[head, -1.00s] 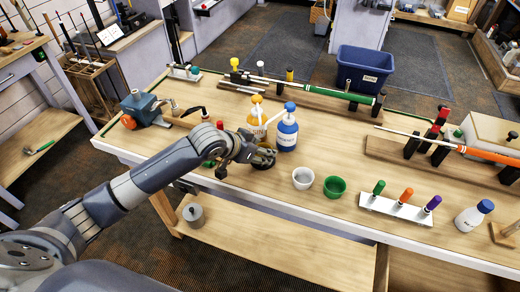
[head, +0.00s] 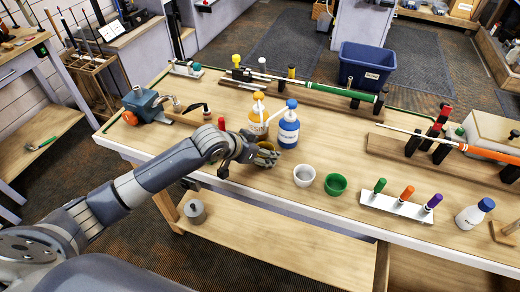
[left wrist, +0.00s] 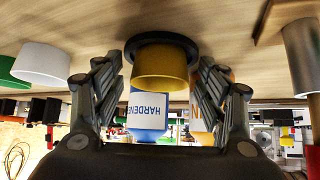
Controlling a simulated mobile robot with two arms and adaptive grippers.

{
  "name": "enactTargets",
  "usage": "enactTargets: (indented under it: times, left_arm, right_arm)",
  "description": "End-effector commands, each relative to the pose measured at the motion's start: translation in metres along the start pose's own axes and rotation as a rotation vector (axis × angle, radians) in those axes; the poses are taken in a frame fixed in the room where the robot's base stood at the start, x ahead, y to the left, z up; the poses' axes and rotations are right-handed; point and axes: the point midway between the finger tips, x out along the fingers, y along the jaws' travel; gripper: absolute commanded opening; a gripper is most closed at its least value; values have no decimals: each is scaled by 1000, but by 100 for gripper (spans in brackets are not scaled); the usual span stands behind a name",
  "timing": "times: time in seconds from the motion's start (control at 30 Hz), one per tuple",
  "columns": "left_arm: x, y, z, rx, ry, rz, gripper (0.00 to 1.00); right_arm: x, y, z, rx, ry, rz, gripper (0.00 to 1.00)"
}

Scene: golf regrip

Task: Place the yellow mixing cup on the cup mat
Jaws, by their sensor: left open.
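The yellow mixing cup (left wrist: 160,68) stands on the round dark cup mat (left wrist: 188,44) in the left wrist view, where the table appears at the top. My left gripper (left wrist: 160,85) is open, with one finger on each side of the cup and a visible gap on both sides. In the head view my left gripper (head: 262,156) is at the table's front part, and its fingers partly hide the cup (head: 266,146). The mat is mostly hidden there. My right gripper is not in view.
A blue-labelled hardener bottle (head: 288,130) and an orange bottle (head: 257,118) stand just behind the cup. A white cup (head: 303,176) and a green cup (head: 335,184) stand to the right. A marker rack (head: 396,208) is further right.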

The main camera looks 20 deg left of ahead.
Motion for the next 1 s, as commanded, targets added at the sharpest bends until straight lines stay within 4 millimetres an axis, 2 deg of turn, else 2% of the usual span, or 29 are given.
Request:
enactTargets:
  times: [0.17,0.27,0.7,0.83,1.0]
  left_arm:
    - [-10,-1,-4,1,1,-2,66]
    - [-25,-1,-4,2,2,-1,66]
    - [-107,-1,-4,1,2,-2,66]
    - [-120,-1,-4,1,1,-2,66]
    - [-125,0,-5,0,2,0,66]
  right_arm:
    - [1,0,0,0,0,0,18]
    - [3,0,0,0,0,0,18]
    - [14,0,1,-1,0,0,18]
    - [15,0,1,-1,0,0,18]
    - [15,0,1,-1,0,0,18]
